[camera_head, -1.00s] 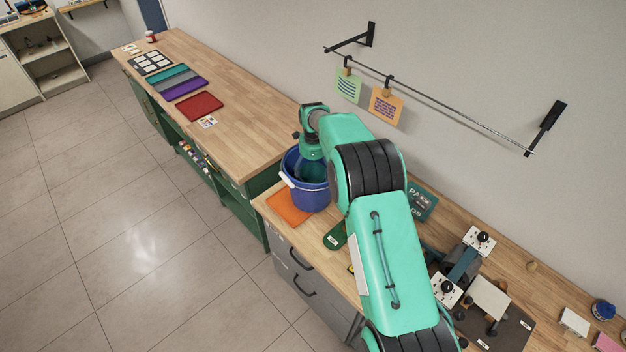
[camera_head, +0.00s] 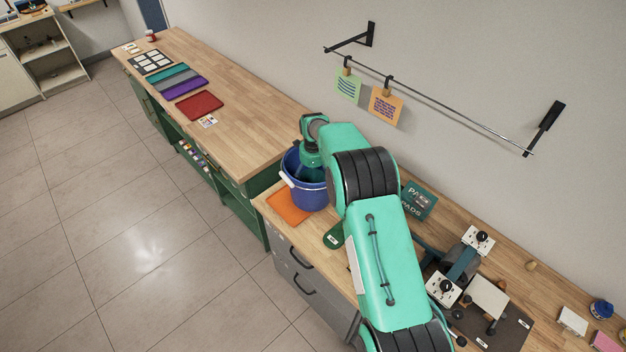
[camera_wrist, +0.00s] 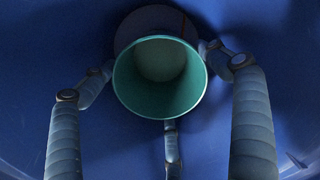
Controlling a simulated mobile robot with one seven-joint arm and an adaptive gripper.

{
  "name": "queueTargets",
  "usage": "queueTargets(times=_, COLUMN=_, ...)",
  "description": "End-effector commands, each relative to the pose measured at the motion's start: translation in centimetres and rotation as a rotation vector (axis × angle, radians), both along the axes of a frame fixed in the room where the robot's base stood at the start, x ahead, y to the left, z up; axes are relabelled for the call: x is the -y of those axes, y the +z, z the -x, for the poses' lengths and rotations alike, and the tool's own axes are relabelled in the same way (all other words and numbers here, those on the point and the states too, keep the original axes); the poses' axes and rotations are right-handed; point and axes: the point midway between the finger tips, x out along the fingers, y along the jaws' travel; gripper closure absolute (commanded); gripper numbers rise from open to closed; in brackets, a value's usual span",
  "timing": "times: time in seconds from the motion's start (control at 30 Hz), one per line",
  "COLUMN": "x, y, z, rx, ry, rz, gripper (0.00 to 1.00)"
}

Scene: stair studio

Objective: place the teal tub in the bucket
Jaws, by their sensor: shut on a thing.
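The blue bucket (camera_head: 312,195) stands on the wooden counter, with a white handle grip at its left rim. In the head view my gripper reaches down into the bucket, and its fingers are hidden there. In the wrist view my gripper (camera_wrist: 165,85) has its fingers around the teal tub (camera_wrist: 160,105). The tub is round and open, with its mouth toward the camera. Blue bucket wall (camera_wrist: 30,110) surrounds the tub and fingers on all sides. I cannot tell whether the tub touches the bucket's bottom.
An orange mat (camera_head: 288,207) lies left of the bucket. A dark green object (camera_head: 334,236) and a teal box (camera_head: 419,201) lie nearby. A metal rail (camera_head: 450,108) with hanging cards is on the wall. A fixture (camera_head: 460,265) stands at the right.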

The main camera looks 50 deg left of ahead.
Motion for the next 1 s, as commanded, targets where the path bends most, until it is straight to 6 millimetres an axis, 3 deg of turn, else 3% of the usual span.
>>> queueTargets(times=0.43, x=-0.03, y=-0.79, z=-0.02, rx=0.001, ry=0.000, rz=-0.001, gripper=0.53)
queueTargets(times=0.47, x=-0.01, y=-0.73, z=-0.01, rx=0.000, ry=0.000, rz=0.000, gripper=0.07)
queueTargets(times=0.5, x=-0.01, y=-0.69, z=-0.01, rx=0.000, ry=0.000, rz=0.000, gripper=0.00)
queueTargets(times=1.0, x=0.00, y=-0.35, z=0.00, rx=0.000, ry=0.000, rz=0.000, gripper=0.00)
